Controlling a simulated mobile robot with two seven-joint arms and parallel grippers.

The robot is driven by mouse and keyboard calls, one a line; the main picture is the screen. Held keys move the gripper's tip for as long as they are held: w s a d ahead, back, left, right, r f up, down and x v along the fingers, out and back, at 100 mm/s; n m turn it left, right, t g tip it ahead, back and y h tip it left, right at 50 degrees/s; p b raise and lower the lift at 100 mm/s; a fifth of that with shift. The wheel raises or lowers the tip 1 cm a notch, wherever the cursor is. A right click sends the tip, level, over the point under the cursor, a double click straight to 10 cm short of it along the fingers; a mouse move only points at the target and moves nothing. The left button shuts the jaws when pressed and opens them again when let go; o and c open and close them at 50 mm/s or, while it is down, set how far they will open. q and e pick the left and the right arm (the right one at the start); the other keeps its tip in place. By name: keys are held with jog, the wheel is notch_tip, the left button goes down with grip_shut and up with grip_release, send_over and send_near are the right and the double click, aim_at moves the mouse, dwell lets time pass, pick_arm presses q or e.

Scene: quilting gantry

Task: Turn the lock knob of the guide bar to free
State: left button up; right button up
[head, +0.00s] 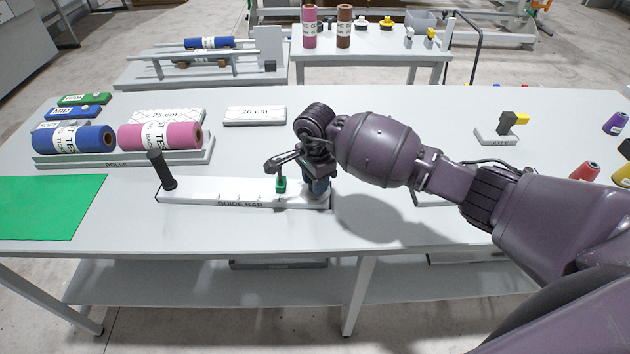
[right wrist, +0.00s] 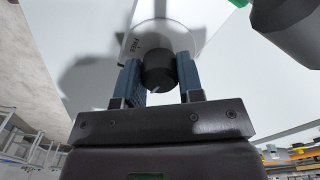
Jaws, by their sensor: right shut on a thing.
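The guide bar (head: 200,194) is a long white piece lying near the front of the table, with a black upright post (head: 160,170) at its left end. My right gripper (head: 318,188) points down at its right end. In the right wrist view, the blue fingers of my right gripper (right wrist: 160,80) are shut on the black lock knob (right wrist: 158,60), one on each side. The knob stands on a pale round plate (right wrist: 178,32) with the word FREE. A small light mark shows on the knob; I cannot tell which setting it points to. My left gripper is out of view.
A dark piece with a green part (head: 280,185) stands on the bar close left of my gripper. Blue and pink rolls (head: 160,138) lie in a holder at the left. A green mat (head: 45,208) covers the front left. The middle behind the bar is mostly clear.

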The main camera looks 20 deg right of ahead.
jog(key=m, duration=0.2)
jog(key=shift+m, duration=0.3)
jog(key=m, duration=0.5)
jog(key=shift+r, duration=0.1)
jog(key=m+p, duration=0.1)
jog(key=m, duration=0.3)
jog(key=shift+m, duration=2.1)
jog(key=shift+p, duration=0.3)
jog(key=shift+m, duration=0.3)
jog(key=o, duration=0.9)
